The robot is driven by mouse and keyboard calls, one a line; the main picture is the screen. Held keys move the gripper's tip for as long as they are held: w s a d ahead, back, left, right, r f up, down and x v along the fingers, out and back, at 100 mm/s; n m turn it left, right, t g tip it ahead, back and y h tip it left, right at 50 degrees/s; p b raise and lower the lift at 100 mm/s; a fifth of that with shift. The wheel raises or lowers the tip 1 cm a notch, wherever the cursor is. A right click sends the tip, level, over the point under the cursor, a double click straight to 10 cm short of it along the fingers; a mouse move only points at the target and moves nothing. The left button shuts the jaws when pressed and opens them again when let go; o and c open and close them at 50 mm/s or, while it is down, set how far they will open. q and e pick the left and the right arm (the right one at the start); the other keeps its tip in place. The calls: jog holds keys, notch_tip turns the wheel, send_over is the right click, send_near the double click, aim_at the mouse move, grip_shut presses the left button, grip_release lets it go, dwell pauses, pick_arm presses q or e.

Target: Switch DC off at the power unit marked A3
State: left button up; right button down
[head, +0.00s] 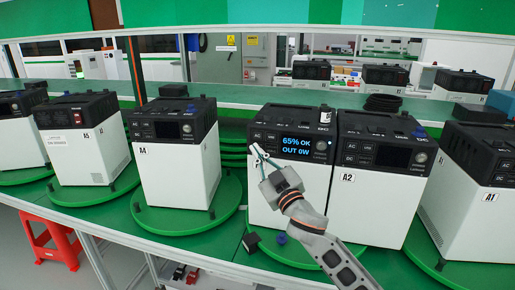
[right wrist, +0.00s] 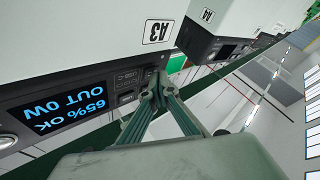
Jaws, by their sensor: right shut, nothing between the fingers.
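The power unit marked A3 (head: 318,184) is a white box with a black top panel on a green turntable, left of the unit marked A2. Its A3 label (right wrist: 158,31) reads upside down in the right wrist view. Its lit display (head: 295,146) reads "65% OK" and "OUT 0W"; it also shows in the right wrist view (right wrist: 65,112). My right gripper (head: 255,149) is shut and empty, its fingertips at the small buttons left of the display. The fingertips (right wrist: 160,82) cover part of the button row; I cannot tell if they touch. My left gripper is out of view.
Unit A2 (head: 362,205) stands close on the right, with A1 (head: 463,205) beyond it. Units A4 (head: 172,172) and A5 (head: 88,150) stand left on green turntables.

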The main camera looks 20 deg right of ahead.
dwell(0.4)
jog(key=shift+s+a+p, duration=0.3)
jog(key=shift+s+a, duration=0.1)
jog(key=shift+s, duration=0.2)
jog(key=shift+s+a+p, duration=0.25)
jog(key=shift+s+a, duration=0.45)
jog(key=shift+s, duration=0.35)
jog(key=shift+s+a+p, duration=0.25)
jog(key=shift+s+a, duration=0.45)
jog(key=shift+s, duration=0.35)
jog(key=s+f+m+g, duration=0.1)
jog(key=s+f+g, duration=0.3)
jog(key=f, duration=0.9)
jog(key=s+f+m+g, duration=0.1)
jog(key=s+f, duration=0.6)
jog(key=f, duration=0.6)
jog(key=s+d+f+m+g, duration=0.1)
jog(key=s+f+g, duration=0.4)
jog(key=s+f, duration=1.2)
jog(key=shift+s+h, duration=0.3)
jog(key=shift+s, duration=0.7)
